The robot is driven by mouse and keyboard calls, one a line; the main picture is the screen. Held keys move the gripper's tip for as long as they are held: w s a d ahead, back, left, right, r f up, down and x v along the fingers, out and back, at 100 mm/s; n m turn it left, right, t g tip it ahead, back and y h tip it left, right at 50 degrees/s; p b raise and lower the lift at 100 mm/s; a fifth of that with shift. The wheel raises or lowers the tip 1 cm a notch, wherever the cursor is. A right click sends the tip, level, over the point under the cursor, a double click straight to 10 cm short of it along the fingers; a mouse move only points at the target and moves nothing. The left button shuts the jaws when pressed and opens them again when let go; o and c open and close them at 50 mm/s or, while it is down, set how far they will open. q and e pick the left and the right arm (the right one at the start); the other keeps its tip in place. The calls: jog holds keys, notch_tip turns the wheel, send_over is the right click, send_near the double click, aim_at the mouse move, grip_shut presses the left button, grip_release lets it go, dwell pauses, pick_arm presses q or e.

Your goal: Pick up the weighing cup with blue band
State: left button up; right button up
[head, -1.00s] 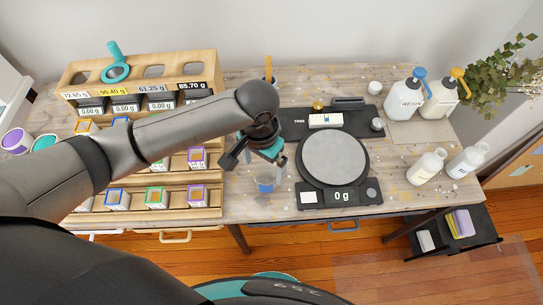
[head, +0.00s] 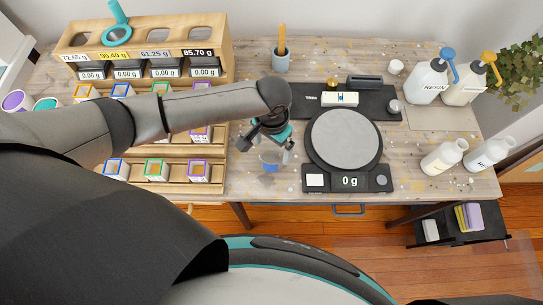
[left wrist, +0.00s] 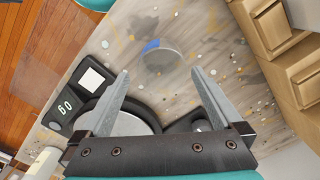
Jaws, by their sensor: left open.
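The weighing cup with blue band (head: 269,163) is a small clear cup on the table, left of the scale. In the left wrist view the cup (left wrist: 160,60) shows from above, with its blue band on one side. It lies just beyond the fingertips, about midway between them. My left gripper (head: 273,152) is open and empty, above and close to the cup, partly covering it in the head view. Its two spread fingers (left wrist: 160,72) show in the left wrist view. Whether they reach down beside the cup I cannot tell. My right gripper is not in view.
A black scale (head: 374,179) reading 0 g stands right of the cup. A wooden rack (head: 215,170) with small coloured-frame boxes stands left. Bottles (head: 428,85) stand at the right. The table's front edge is close.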

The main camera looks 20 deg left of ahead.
aim_at(272, 161)
pick_arm(q)
notch_tip(272, 161, down, 5)
jog(key=shift+w+r+b, duration=0.1)
jog(key=shift+w+b, duration=0.05)
jog(key=shift+b, duration=0.6)
jog(key=c, duration=1.1)
